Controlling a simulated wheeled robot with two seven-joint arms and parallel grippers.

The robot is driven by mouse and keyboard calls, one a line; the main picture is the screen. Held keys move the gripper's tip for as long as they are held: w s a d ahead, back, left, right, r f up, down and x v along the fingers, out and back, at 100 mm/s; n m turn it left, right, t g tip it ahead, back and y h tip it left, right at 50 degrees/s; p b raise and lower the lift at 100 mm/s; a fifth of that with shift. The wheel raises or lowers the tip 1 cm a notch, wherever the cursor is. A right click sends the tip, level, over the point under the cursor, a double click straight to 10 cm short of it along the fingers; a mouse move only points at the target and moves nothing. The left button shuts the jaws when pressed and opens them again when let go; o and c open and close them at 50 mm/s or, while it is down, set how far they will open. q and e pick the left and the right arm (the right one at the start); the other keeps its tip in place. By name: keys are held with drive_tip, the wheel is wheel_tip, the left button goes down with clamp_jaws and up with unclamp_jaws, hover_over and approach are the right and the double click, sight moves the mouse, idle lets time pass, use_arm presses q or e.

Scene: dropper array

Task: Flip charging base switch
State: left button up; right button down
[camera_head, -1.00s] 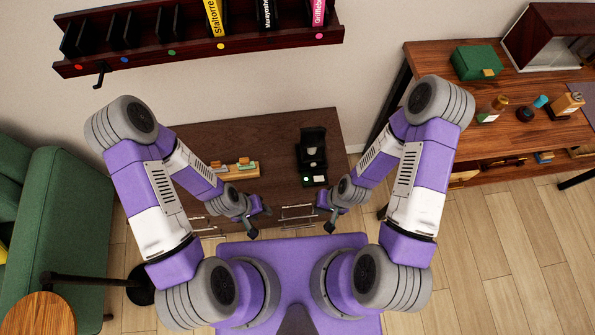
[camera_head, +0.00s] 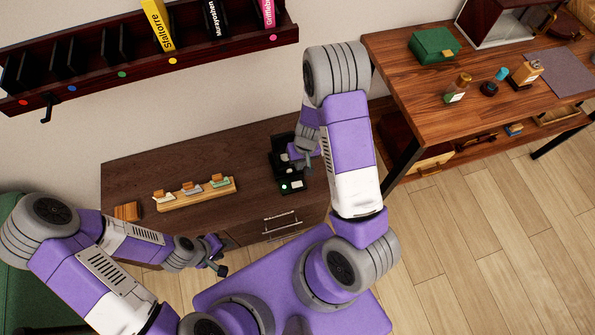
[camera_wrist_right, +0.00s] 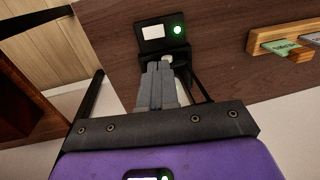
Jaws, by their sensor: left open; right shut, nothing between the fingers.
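The black charging base (camera_head: 291,188) stands on the dark brown cabinet. It also shows in the right wrist view (camera_wrist_right: 141,46), with a pale rectangular panel and a lit green round spot (camera_wrist_right: 178,30) on its front part. My right gripper (camera_head: 303,168) is at the base, partly in front of it. In the right wrist view its grey fingers (camera_wrist_right: 157,75) are shut with nothing between them, tips close to the base's front part. I cannot tell whether they touch it. The switch is not clearly distinguishable. My left gripper (camera_head: 217,258) is open and empty, low in front of the cabinet.
A wooden rack (camera_head: 195,194) with small cards stands left of the base on the cabinet (camera_head: 235,165). A wooden block (camera_head: 127,211) lies further left. A wooden table (camera_head: 430,95) with bottles and a green box (camera_head: 433,45) is at right. A dark shelf (camera_head: 140,65) hangs above.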

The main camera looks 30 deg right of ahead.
sight(294, 183)
drive_tip(key=f+b, duration=0.1)
drive_tip(key=f, duration=0.3)
drive_tip(key=a+f+b, duration=0.1)
drive_tip(key=f+b, duration=0.1)
drive_tip(key=f, duration=0.2)
drive_tip(key=f+b, duration=0.2)
drive_tip(key=f, duration=0.2)
drive_tip(key=shift+w+a+f, duration=0.2)
drive_tip(key=shift+a+f, duration=0.1)
drive_tip(key=shift+a, duration=0.05)
use_arm(q)
wheel_tip(294, 183, down, 6)
drive_tip(key=shift+r, duration=0.2)
